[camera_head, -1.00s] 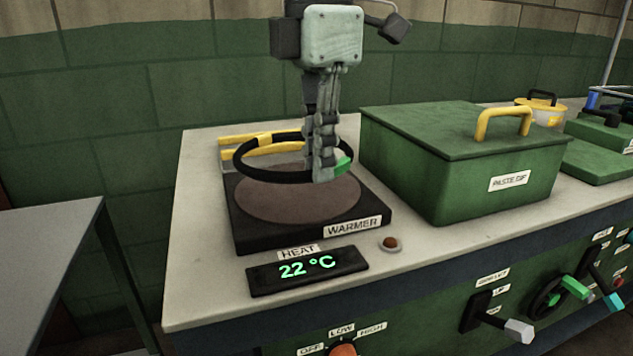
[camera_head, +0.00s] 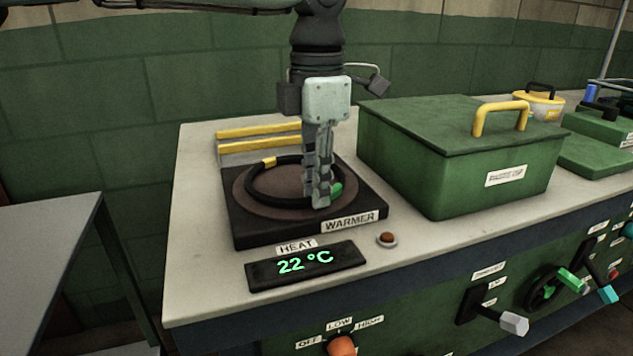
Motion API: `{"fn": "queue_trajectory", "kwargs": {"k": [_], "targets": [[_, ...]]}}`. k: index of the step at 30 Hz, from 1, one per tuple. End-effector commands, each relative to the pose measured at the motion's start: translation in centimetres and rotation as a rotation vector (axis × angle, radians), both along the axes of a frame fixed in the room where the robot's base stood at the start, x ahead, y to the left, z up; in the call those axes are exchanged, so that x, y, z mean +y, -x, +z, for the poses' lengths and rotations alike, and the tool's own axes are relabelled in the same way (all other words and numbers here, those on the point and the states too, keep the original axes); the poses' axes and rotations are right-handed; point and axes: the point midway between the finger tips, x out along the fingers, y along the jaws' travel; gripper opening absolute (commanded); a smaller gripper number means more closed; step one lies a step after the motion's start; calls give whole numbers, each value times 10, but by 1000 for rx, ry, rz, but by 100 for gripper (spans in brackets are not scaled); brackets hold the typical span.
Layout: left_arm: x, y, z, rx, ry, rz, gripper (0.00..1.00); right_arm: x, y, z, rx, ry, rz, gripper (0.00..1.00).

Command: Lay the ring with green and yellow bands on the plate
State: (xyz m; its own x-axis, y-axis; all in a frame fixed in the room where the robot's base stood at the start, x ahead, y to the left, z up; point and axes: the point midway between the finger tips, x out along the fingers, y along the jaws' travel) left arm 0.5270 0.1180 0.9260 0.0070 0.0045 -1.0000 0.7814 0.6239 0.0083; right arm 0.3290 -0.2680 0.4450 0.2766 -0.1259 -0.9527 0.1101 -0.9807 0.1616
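The black ring (camera_head: 252,190) has a yellow band (camera_head: 269,161) at its far side and a green band (camera_head: 337,189) at its right. It lies flat, level with the round brown plate (camera_head: 283,187) of the black warmer (camera_head: 243,232), on it or just above it; I cannot tell which. My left gripper (camera_head: 320,200) points straight down at the ring's right side, beside the green band. Its fingers are closed around the ring there and hide that part of it. My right gripper is not in view.
A green lidded box (camera_head: 440,165) with a yellow handle stands close right of the warmer. Yellow bars (camera_head: 258,132) lie behind it. Free bench top is at the left.

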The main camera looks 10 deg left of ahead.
Motion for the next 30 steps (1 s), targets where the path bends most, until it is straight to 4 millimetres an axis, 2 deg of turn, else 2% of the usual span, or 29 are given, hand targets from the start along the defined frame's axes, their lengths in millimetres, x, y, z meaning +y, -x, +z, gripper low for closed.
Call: {"fn": "queue_trajectory", "kwargs": {"k": [3,11,14,17,24,30], "targets": [[0,0,0,0,0,0,30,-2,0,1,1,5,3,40],[0,0,1,0,0,0,30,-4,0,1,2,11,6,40],[0,0,8,-1,1,0,30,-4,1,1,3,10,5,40],[-1,0,22,-1,2,0,30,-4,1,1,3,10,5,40],[-1,0,74,-2,2,1,30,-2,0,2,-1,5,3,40],[-1,0,107,-1,1,0,30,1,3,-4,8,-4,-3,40]]}}
